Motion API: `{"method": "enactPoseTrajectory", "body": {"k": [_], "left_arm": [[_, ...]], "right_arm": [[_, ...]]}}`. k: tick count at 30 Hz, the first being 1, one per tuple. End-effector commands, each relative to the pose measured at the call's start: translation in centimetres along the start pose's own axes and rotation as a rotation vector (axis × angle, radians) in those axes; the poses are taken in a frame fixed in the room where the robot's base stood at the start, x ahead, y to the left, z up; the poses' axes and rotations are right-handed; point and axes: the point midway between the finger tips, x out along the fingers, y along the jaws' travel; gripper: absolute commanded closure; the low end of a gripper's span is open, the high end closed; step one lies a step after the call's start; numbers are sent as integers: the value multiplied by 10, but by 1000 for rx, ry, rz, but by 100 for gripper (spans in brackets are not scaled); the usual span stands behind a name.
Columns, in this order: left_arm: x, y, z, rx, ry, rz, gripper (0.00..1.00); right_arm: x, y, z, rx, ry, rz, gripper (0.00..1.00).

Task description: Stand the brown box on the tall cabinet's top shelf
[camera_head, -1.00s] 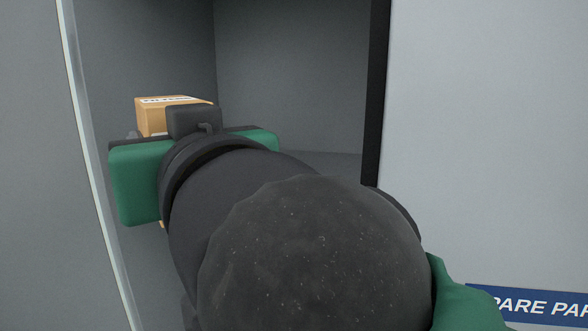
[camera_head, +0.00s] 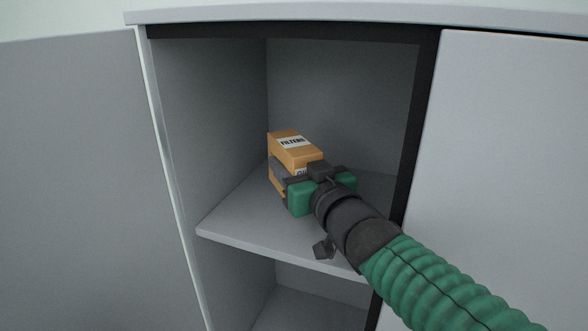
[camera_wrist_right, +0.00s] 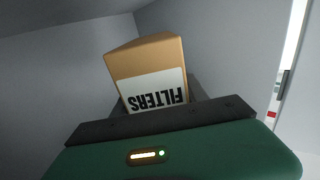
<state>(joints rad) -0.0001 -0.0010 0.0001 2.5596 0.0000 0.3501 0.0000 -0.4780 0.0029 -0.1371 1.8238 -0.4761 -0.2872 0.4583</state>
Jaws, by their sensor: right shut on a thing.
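The brown box (camera_head: 293,138), with a white "FILTERS" label, is in the upper compartment of the tall cabinet (camera_head: 425,120). My right gripper (camera_head: 284,177) is shut on the box, its dark jaws around the box's lower part. In the right wrist view the box (camera_wrist_right: 148,58) rises above the dark jaws (camera_wrist_right: 165,118), its label upside down in the picture. The box looks roughly upright over the top shelf (camera_head: 250,225). Its base is partly hidden by the gripper, so I cannot tell whether it touches the shelf. My left gripper is not in view.
An opened door panel (camera_head: 85,150) stands at the left, and a closed light grey panel (camera_head: 510,150) covers the right side. A lower compartment (camera_head: 300,305) shows under the shelf. Bare shelf surface shows in front of and left of the box.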

Motion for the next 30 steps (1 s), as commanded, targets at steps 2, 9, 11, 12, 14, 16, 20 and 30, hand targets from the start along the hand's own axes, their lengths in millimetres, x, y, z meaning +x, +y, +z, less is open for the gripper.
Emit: {"method": "enactPoseTrajectory", "body": {"k": [2, 9, 11, 12, 14, 16, 20, 30], "left_arm": [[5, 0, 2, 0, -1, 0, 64], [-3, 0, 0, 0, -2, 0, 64], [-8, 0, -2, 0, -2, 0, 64], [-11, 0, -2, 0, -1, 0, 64], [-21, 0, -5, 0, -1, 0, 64], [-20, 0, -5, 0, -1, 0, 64], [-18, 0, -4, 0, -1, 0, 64], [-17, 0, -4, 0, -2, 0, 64]], "right_arm": [[0, -2, 17, 3, -2, -3, 100], [0, -2, 44, 3, -4, -1, 100], [0, -2, 55, 3, -5, -2, 100], [-1, -2, 62, 2, -4, 0, 100], [1, 0, 62, 1, -1, 0, 100], [2, 1, 67, 1, 0, 0, 100], [2, 1, 69, 1, 2, 0, 100], [2, 1, 71, 1, -1, 0, 27]]}}
